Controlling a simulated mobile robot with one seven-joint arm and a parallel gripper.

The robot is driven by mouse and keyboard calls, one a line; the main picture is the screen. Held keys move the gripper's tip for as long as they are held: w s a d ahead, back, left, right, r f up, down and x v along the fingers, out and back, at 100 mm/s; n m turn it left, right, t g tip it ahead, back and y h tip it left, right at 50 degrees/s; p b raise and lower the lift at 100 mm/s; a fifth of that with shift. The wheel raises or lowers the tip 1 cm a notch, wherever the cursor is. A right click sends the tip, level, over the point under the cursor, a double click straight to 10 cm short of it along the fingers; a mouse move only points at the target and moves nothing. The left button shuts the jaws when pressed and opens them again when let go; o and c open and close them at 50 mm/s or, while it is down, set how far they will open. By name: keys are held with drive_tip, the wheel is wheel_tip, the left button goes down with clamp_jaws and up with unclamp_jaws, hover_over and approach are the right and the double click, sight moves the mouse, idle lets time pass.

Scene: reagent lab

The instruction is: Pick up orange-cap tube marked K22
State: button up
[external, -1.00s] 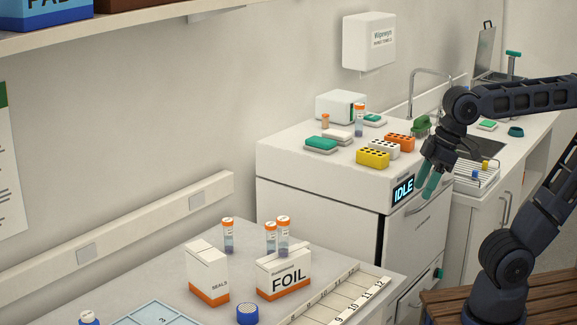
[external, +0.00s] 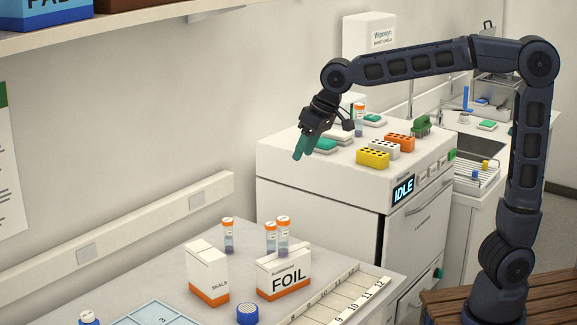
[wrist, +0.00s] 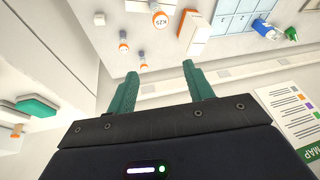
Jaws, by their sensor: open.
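Three orange-cap tubes stand on the near bench: one on the left (external: 228,238) behind the SEALS box, and a pair, the middle tube (external: 270,240) and the right tube (external: 283,238), behind the FOIL box. The large cap's mark resembles K25; the others are too small to read, so I cannot tell which is K22. My gripper (external: 301,150) is open and empty, with teal fingers, in the air beyond the tubes; its fingers (wrist: 160,75) show in the wrist view.
The SEALS box (external: 206,272) and FOIL box (external: 284,278) stand in front of the tubes. A blue cap (external: 247,314) and a numbered rack (external: 345,305) are nearby. Another orange-cap tube (external: 359,120) stands on the white machine (external: 310,190) among colored blocks.

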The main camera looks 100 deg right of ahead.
drive_tip(key=w+d+f+m+g+h, duration=0.1)
drive_tip(key=w+d+f+m+h, duration=0.1)
drive_tip(key=w+d, duration=0.65)
drive_tip(key=w+d+f+m+h, duration=0.2)
drive_tip(key=w+d+f, duration=0.1)
drive_tip(key=w+d, duration=0.55)
approach(231, 227)
drive_tip(key=f, duration=0.2)
drive_tip(key=shift+w+d+r+x, duration=0.1)
drive_tip(key=shift+x, duration=1.8)
drive_tip(key=shift+w+d+r+x, duration=0.1)
drive_tip(key=shift+x, duration=1.75)
drive_tip(key=shift+w+d+r+x, duration=0.1)
drive_tip(key=shift+x, duration=1.8)
drive_tip(key=shift+c, duration=0.2)
drive_tip(key=c, duration=1)
